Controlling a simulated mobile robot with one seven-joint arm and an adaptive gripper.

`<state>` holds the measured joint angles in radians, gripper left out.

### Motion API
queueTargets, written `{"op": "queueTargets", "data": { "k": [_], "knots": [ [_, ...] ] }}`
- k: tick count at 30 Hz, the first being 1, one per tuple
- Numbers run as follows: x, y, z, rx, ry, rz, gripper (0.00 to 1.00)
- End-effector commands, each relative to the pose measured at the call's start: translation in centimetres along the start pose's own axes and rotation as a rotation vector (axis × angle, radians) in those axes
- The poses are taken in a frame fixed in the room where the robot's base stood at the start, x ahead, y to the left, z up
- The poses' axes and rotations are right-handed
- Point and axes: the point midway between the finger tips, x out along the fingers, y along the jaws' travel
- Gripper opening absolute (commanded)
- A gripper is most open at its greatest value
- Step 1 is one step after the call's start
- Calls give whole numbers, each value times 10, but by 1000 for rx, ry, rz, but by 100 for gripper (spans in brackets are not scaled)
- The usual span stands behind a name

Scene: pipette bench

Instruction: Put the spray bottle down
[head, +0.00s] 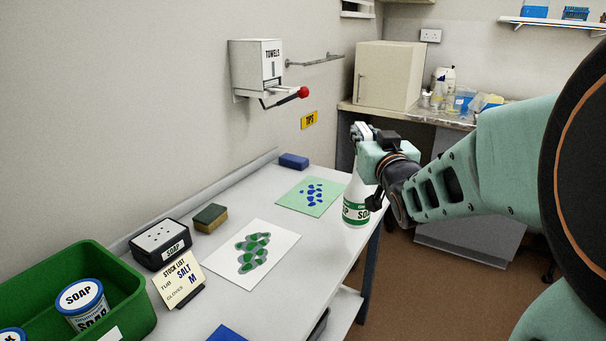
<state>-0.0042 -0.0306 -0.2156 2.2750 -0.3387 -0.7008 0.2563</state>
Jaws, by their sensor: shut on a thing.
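A green patterned sheet (313,197) and a white one (252,253) lie left of the bottle. A blue block (293,161), a sponge (210,218), a soap box (161,244), a stock list card (180,280) and a green crate (128,285) line the bench's left side.

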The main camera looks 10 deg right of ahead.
Motion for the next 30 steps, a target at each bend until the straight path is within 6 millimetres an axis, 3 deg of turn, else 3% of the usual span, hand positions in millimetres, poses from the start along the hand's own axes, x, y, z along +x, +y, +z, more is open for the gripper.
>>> {"op": "queueTargets", "data": {
  "k": [3,10,19,24,30],
  "knots": [
    [2,-24,12,1,1,-5,0],
    [6,-52,48,0,2,-2,0],
    [7,-69,69,0,3,-2,0],
    [7,-67,92,-1,3,1,0],
    [7,-66,95,0,7,1,0]
  ]
}}
